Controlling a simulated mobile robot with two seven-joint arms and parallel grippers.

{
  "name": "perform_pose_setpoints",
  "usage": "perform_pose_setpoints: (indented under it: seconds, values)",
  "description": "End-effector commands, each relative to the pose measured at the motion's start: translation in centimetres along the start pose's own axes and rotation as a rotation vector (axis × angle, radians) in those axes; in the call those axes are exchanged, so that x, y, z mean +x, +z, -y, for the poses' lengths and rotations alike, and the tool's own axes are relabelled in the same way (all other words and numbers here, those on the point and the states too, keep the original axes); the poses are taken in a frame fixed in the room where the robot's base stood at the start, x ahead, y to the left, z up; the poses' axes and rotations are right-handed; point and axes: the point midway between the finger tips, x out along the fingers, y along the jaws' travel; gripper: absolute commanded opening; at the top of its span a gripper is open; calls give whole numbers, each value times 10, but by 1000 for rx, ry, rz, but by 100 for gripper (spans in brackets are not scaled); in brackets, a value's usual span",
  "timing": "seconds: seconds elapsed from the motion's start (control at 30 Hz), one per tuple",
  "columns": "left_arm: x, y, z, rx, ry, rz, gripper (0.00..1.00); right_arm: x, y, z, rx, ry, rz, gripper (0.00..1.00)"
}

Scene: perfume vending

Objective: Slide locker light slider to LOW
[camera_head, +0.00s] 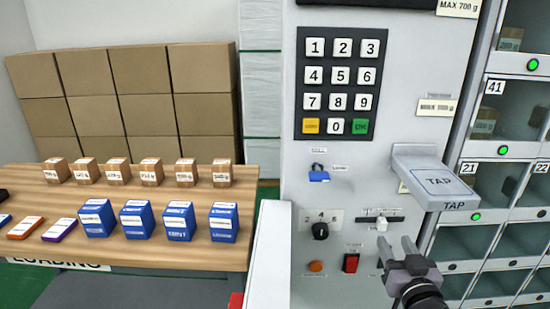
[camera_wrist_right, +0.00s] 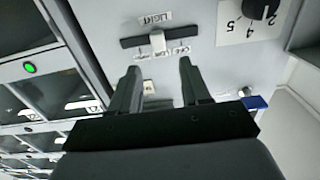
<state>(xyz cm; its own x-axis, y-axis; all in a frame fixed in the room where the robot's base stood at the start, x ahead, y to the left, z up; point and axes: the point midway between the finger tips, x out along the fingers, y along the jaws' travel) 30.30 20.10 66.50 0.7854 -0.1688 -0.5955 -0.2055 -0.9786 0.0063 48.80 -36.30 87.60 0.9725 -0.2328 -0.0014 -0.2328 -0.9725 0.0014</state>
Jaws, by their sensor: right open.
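The light slider is a short dark horizontal slot (camera_head: 367,219) on the grey panel, with a white knob (camera_head: 382,224) near its middle. In the right wrist view the slot (camera_wrist_right: 187,37) and the white knob (camera_wrist_right: 157,41) show clearly, with small labels around them too small to read surely. My right gripper (camera_head: 395,243) is open and empty, just below the slider in the head view. In the wrist view its two fingertips (camera_wrist_right: 159,66) point at the slider, with the knob beyond the gap between them, apparently not touched. My left gripper is not in view.
Left of the slider is a black rotary knob (camera_head: 320,231); below is a red switch (camera_head: 351,263). The TAP pad (camera_head: 440,184) juts out above right of my gripper. A keypad (camera_head: 338,88) sits higher. Lockers (camera_head: 500,190) stand right; a table (camera_head: 140,262) with boxes stands left.

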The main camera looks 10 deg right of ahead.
Motion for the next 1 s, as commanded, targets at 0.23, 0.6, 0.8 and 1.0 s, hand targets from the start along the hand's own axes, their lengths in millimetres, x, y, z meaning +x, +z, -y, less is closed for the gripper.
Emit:
perform_pose_setpoints:
  seconds: [0.23,0.6,0.8,1.0]
  values:
    - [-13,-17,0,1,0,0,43,-52,61,38,-61,-121,213,47]
    - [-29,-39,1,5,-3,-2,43,-204,156,108,-135,-401,599,47]
    - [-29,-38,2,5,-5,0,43,-219,164,113,-139,-429,628,47]
    - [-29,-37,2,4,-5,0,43,-219,164,113,-139,-428,627,47]
